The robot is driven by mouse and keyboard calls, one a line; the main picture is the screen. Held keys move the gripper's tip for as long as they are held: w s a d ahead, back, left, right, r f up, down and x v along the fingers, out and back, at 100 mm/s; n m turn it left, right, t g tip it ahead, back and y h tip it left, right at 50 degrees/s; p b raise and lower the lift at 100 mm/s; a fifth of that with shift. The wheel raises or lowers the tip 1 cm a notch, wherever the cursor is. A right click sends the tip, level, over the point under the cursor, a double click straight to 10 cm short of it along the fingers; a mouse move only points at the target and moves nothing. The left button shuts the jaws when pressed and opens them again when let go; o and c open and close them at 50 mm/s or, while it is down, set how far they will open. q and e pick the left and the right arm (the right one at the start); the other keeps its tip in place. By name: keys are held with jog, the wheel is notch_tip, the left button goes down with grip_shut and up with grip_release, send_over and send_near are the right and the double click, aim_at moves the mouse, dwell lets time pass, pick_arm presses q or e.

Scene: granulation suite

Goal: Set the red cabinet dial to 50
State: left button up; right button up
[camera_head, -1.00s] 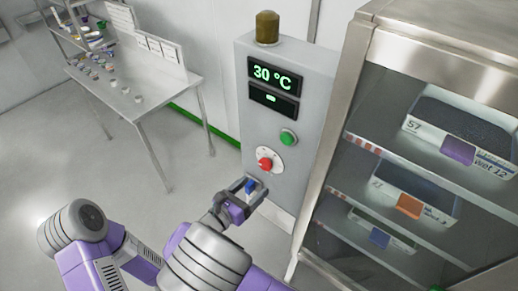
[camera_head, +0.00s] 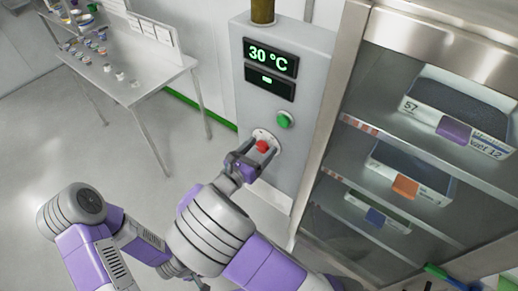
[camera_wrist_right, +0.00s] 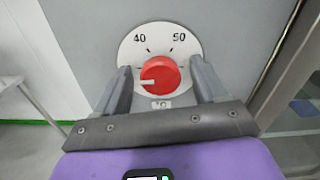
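The red dial (camera_head: 262,146) sits on a white round scale plate (camera_head: 272,139) on the front of the grey cabinet (camera_head: 243,95). In the right wrist view the red dial (camera_wrist_right: 160,75) has a white pointer mark facing left, and the plate (camera_wrist_right: 135,42) shows 40 at upper left and 50 at upper right; a lower label is partly hidden. My right gripper (camera_head: 252,152) is at the dial. In the wrist view the right gripper's fingers (camera_wrist_right: 160,88) stand open on either side of the dial, with small gaps. My left gripper is not seen.
The cabinet display (camera_head: 268,57) reads 30 °C, and a green button (camera_head: 284,119) sits above the dial. A glass-fronted metal cabinet (camera_head: 333,115) with trays stands close on the right. A steel table (camera_head: 150,80) is at back left; floor between is clear.

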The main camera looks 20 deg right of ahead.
jog(key=c, duration=1)
jog(key=m+b, duration=0.1)
jog(key=m, duration=0.2)
jog(key=m+b, duration=0.1)
jog(key=m, duration=0.1)
jog(key=shift+s+f+m+b, duration=0.1)
jog(key=shift+f+m+b, duration=0.1)
jog(key=shift+m+b, duration=0.2)
jog(key=m+b, duration=0.3)
jog(key=m, duration=0.1)
jog(key=shift+f+m, duration=0.1)
jog(key=shift+m, duration=0.2)
jog(key=shift+m+b, duration=0.9)
jog(key=m+b, duration=0.9)
jog(key=b, duration=0.2)
jog(key=shift+d+f+m, duration=0.1)
jog(key=shift+f+m, duration=0.05)
jog(key=shift+m, duration=0.15)
jog(key=shift+m+b, duration=1.1)
jog(key=shift+b, duration=0.4)
jog(key=shift+r, duration=0.2)
